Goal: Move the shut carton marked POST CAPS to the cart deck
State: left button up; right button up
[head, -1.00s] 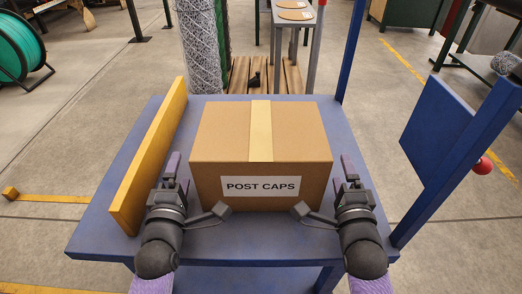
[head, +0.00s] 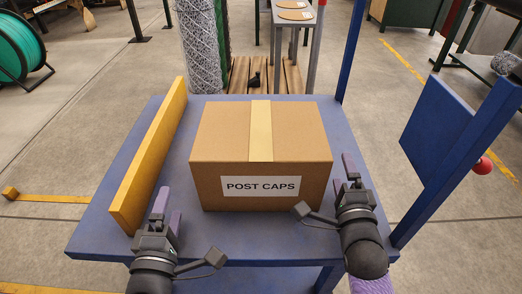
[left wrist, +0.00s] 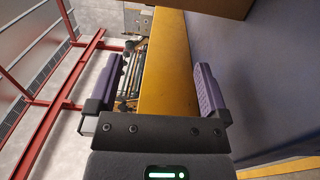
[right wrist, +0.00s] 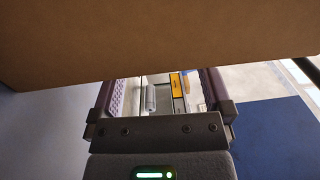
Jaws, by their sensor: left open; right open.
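The shut brown carton marked POST CAPS (head: 260,142) sits flat on a blue deck (head: 300,228), its label facing me and tan tape along its top. My left gripper (head: 167,210) is open and empty, left of the carton and near the deck's front edge, apart from it. In the left wrist view the carton (left wrist: 215,6) shows only at the top edge. My right gripper (head: 345,177) is open beside the carton's front right side. The carton (right wrist: 150,40) fills the top of the right wrist view; whether the gripper touches it I cannot tell.
A yellow board (head: 150,155) stands along the deck's left side, close to my left gripper; it shows between the fingers in the left wrist view (left wrist: 165,70). A blue upright panel (head: 437,125) stands at the right. A wire mesh roll (head: 200,45) and wooden pallet (head: 275,75) are behind.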

pick_arm(q)
jog(key=s, duration=0.3)
jog(key=shift+s+f, duration=0.1)
jog(key=shift+s, duration=0.4)
pick_arm(e)
jog(key=shift+s, duration=0.1)
jog(key=s, duration=1.1)
jog(key=shift+s+f, duration=0.25)
jog(key=shift+s, duration=0.15)
pick_arm(q)
jog(key=shift+s, duration=0.1)
